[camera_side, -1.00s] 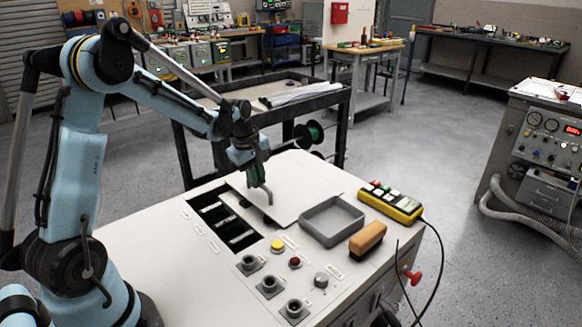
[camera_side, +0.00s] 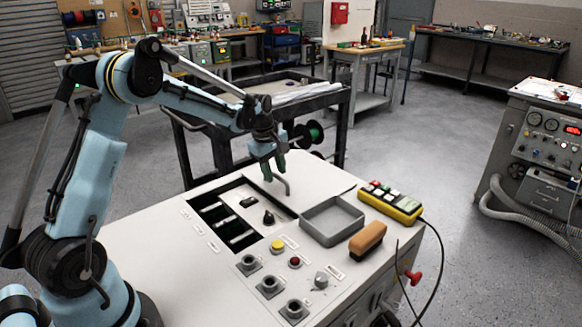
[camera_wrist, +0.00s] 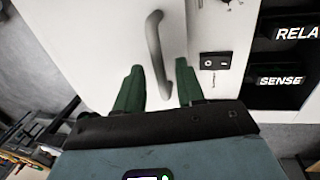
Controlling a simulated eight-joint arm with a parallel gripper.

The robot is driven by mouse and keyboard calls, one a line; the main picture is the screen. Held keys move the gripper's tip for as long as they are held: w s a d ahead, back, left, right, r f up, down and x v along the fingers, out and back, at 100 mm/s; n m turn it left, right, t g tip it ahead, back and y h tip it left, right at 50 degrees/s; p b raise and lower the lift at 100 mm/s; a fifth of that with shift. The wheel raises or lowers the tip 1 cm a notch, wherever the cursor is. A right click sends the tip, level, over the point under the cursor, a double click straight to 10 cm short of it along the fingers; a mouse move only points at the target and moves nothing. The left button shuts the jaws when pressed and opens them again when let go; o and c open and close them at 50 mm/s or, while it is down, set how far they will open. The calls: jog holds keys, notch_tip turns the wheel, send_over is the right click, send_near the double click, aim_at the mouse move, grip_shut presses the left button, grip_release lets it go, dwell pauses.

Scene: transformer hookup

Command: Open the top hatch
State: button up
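The top hatch is a flat light plate (camera_side: 312,177) with a bent grey handle (camera_side: 284,184) on the cabinet top. It lies to the right of a recess, which it leaves largely uncovered. My gripper (camera_side: 269,175) is at the handle, fingers pointing down. In the wrist view the two green fingers (camera_wrist: 160,78) are apart, with the handle (camera_wrist: 155,45) between them and gaps showing on both sides. The hatch plate (camera_wrist: 100,40) also shows there. A black knob (camera_side: 268,217) and a small black switch (camera_side: 249,202) show in the recess.
Dark slots (camera_side: 222,222) fill the recess's left side. A grey tray (camera_side: 332,221), a yellow control box (camera_side: 391,203) and a brown-topped block (camera_side: 367,239) sit on the cabinet's right. Buttons and sockets (camera_side: 270,286) line the front. A dark cart (camera_side: 338,105) stands behind.

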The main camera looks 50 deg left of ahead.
notch_tip(320, 180, up, 12)
jog(key=s, duration=0.2)
jog(key=shift+s, duration=0.2)
dwell(0.4)
jog(key=s+d+r+m+t, duration=0.2)
jog(key=s+d+m, duration=0.65)
jog(key=d, duration=0.25)
jog(key=s+d+f+m+t, duration=0.3)
jog(key=s+d+m, duration=0.3)
jog(key=s+m, duration=0.2)
jog(key=shift+d+f+m, duration=0.25)
jog(key=shift+f+m, duration=0.45)
jog(key=shift+m, duration=0.05)
